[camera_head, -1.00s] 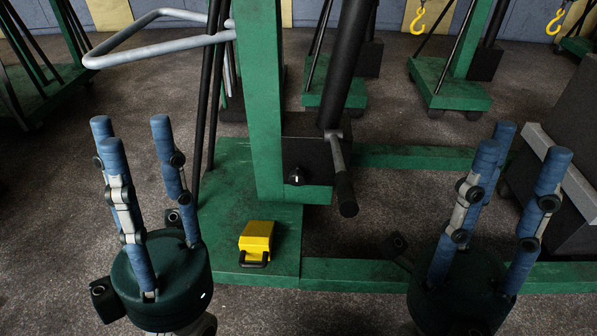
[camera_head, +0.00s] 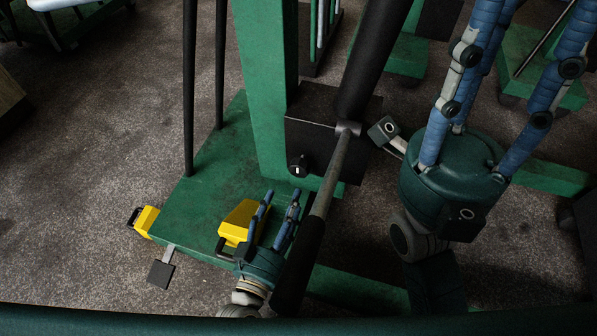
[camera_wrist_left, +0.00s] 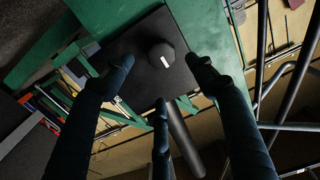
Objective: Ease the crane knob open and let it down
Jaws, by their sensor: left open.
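The knob (camera_head: 298,166) is a small dark knob with a white mark, on the black pump block (camera_head: 318,128) at the foot of the crane's green mast (camera_head: 262,90). In the left wrist view the knob (camera_wrist_left: 162,56) shows large, in front of the block's dark face. My left gripper (camera_head: 281,203) is open and empty, low over the green base, its blue fingers pointing up toward the knob. In the wrist view its three fingers (camera_wrist_left: 160,95) spread around and below the knob, apart from it. My right gripper (camera_head: 500,60) is open and empty at the upper right, its tips cut off.
The pump handle (camera_head: 318,200) slants down from the block, close beside my left gripper. Yellow pedals (camera_head: 240,222) and (camera_head: 147,221) sit on and beside the green base (camera_head: 190,205). Other green cranes (camera_head: 403,60) stand behind.

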